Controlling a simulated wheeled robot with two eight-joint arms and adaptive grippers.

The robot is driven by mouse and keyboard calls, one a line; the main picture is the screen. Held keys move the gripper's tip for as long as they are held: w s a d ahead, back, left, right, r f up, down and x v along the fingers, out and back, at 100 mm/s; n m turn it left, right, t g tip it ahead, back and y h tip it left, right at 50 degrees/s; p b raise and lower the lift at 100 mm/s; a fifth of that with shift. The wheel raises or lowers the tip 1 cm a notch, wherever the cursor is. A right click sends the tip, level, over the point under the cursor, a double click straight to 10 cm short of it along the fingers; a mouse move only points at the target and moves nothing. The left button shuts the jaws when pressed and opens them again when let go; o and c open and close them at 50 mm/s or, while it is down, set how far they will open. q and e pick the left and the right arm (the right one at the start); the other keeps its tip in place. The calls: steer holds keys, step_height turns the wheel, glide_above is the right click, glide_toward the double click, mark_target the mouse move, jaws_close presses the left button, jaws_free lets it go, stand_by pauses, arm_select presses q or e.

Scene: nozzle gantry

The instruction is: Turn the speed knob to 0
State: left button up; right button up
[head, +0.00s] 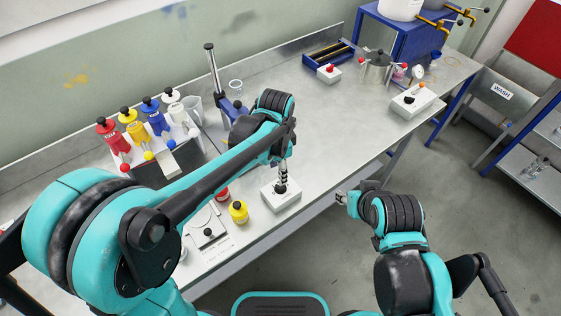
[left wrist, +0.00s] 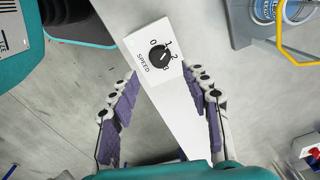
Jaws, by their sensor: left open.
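The white speed box (head: 284,201) sits near the front edge of the metal bench. Its black round knob (left wrist: 160,57) shows in the left wrist view, with a SPEED label and numbers 0 to 3 around it. A small pale mark is on the knob; I cannot tell for sure which number it points at. My left gripper (head: 283,172) points down just above the box. Its fingers are spread wide and empty in the left wrist view (left wrist: 164,88), and the knob shows beyond the fingertips. My right gripper (head: 343,199) hangs apart, off the bench's front edge; its fingers are too small to judge.
A yellow pot (head: 238,212) and a small scale (head: 207,232) stand left of the box. Coloured bottles (head: 133,127) stand at the back left, beside a blue stand with a black-topped post (head: 214,75).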

mark_target(280, 187)
arm_select(q)
steer(key=shift+w+d+m, duration=0.15)
steer(key=shift+d+m, duration=0.15)
steer(key=shift+d, duration=0.1)
steer(key=shift+f, duration=0.45)
step_height(280, 187, down, 7)
steer(key=shift+b, duration=1.25)
jaws_close()
